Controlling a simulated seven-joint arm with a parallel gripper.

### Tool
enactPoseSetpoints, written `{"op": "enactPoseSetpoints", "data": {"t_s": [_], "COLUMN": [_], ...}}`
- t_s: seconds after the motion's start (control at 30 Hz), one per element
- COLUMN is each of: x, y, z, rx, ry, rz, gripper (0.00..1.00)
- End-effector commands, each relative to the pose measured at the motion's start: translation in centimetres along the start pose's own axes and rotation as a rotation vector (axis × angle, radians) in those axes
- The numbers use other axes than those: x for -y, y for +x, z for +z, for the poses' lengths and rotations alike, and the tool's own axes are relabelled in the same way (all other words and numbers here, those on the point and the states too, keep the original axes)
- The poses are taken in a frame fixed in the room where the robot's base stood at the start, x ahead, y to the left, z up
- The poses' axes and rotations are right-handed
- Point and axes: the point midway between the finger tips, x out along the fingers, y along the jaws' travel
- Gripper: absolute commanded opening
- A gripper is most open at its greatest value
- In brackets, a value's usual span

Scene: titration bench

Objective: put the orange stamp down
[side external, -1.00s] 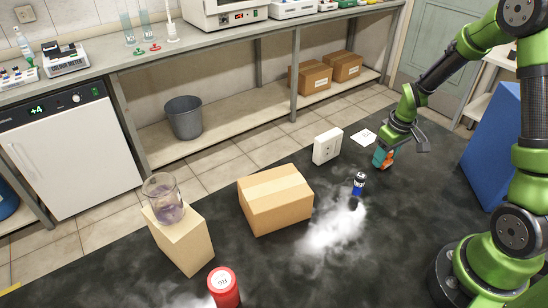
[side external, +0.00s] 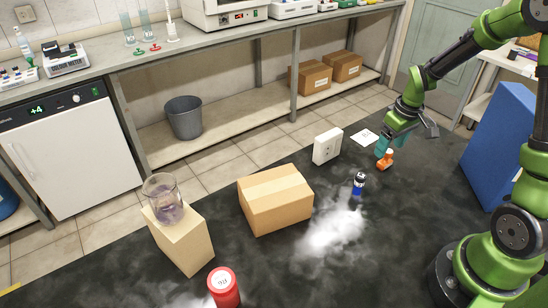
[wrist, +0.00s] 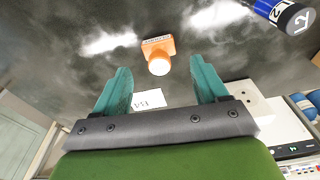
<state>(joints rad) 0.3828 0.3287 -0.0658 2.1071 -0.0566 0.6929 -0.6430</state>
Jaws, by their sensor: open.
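The orange stamp (side external: 385,160) stands upright on the dark table top, near its back right part. In the wrist view the orange stamp (wrist: 158,54) shows ahead of the fingertips, with its round knob toward me and its base on the table. My gripper (side external: 382,147) is just above the stamp and apart from it. The wrist view shows my gripper (wrist: 160,80) open, with nothing between its two teal fingers.
A blue-and-black small cylinder (side external: 358,184), a white box (side external: 327,146) and a white card (side external: 364,137) are near the stamp. A cardboard box (side external: 275,199), a block (side external: 183,240) with a glass beaker (side external: 167,200) on it, and a red cylinder (side external: 223,288) stand farther left.

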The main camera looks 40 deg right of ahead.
Motion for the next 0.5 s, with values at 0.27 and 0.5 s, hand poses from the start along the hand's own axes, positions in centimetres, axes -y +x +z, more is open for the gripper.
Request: {"op": "enactPoseSetpoints", "data": {"t_s": [0.27,0.5], "x": [0.0,0.6], "y": [-5.7,-8.1], "z": [-0.1,0.0], "rx": [-0.005,-0.016], "ry": [-0.001,0.005], "rz": [0.002,-0.001], "gripper": [0.73,0.73]}}
